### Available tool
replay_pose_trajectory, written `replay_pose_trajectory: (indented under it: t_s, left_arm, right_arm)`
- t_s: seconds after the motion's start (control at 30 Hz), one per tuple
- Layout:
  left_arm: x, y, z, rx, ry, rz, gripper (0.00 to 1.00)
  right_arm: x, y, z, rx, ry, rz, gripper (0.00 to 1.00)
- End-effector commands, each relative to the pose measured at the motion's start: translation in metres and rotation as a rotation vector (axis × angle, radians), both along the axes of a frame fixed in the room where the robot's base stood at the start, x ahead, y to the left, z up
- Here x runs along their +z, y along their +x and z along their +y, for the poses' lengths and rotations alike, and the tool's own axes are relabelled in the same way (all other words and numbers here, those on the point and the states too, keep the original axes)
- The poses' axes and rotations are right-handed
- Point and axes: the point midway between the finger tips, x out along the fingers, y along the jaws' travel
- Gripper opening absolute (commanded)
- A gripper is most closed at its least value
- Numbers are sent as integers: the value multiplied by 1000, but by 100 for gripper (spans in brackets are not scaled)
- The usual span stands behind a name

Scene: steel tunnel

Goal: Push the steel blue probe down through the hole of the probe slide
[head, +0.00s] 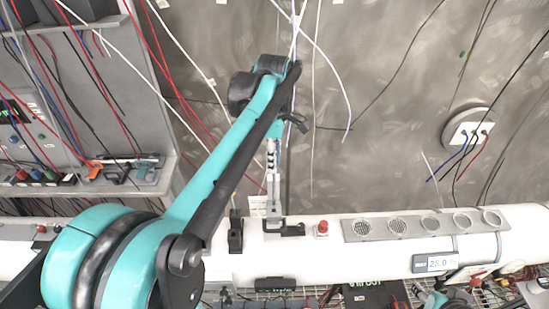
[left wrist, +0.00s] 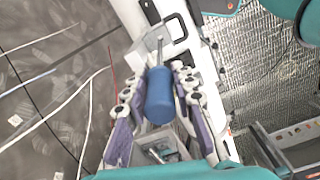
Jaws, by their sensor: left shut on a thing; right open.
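The steel blue probe (left wrist: 160,95) has a blue cylindrical grip and a thin metal rod, seen in the left wrist view. My left gripper (left wrist: 155,85) is shut on the blue grip. In the head view my left gripper (head: 273,165) points straight down above the white pipe. The probe slide (left wrist: 152,48) shows as a pale bracket beyond the grip, and as a dark bracket (head: 285,229) on the pipe. Its hole is hidden, so I cannot tell how deep the rod sits. My right gripper (head: 428,297) appears small, partly cut off, at the lower edge, apart from the probe.
The white pipe (head: 370,258) runs across the front. A black block (head: 235,232) stands left of the slide and a red button (head: 322,228) right of it. A vented plate (head: 420,225) and a display (head: 436,263) lie further right. Loose cables hang along the wall.

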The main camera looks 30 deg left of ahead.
Motion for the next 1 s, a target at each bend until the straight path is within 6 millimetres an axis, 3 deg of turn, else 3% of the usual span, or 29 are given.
replay_pose_trajectory:
  t_s: [1.0]
  left_arm:
    - [-67, 0, 0, -1, 0, 0, 0]
  right_arm:
    - [-49, 0, 0, 0, 0, 0, 46]
